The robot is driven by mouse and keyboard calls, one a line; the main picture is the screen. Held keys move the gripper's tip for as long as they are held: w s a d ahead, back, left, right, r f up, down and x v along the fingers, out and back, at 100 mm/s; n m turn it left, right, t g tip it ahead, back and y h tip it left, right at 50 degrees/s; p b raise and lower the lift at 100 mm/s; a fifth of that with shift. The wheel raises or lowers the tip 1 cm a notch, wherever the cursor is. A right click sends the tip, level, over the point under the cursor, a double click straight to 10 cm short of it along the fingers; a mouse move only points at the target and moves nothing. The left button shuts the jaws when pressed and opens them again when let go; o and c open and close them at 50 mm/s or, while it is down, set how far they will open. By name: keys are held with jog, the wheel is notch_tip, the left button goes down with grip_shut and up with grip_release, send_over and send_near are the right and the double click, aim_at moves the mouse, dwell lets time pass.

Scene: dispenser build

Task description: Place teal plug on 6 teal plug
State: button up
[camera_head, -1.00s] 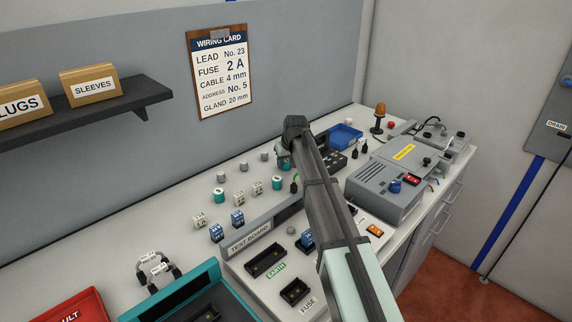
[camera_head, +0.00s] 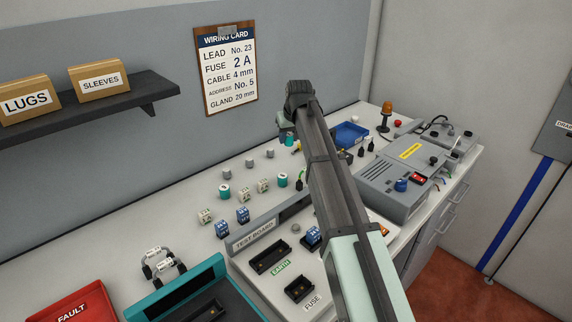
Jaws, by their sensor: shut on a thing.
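My gripper (camera_head: 288,124) is above the back of the bench, seen mostly from behind. It is shut on a small teal plug (camera_head: 289,139), which shows just below it; the fingertips are largely hidden by the arm. Another teal plug (camera_head: 225,191) stands on the bench to the left, and one more teal plug (camera_head: 282,181) stands nearer the test board. Both have pale tops, and any numbers on them are too small to read.
The test board (camera_head: 253,236) lies in front, partly behind my arm. A blue tray (camera_head: 350,134) and a grey machine (camera_head: 396,178) are to the right.

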notch_tip(320, 180, up, 2)
jog(key=r, duration=0.1)
send_over(283, 175)
jog(key=shift+f, duration=5.1)
jog(key=shift+s+f, duration=0.1)
jog(key=o, duration=1.1)
jog(key=v, duration=1.2)
jog(key=shift+a, duration=0.1)
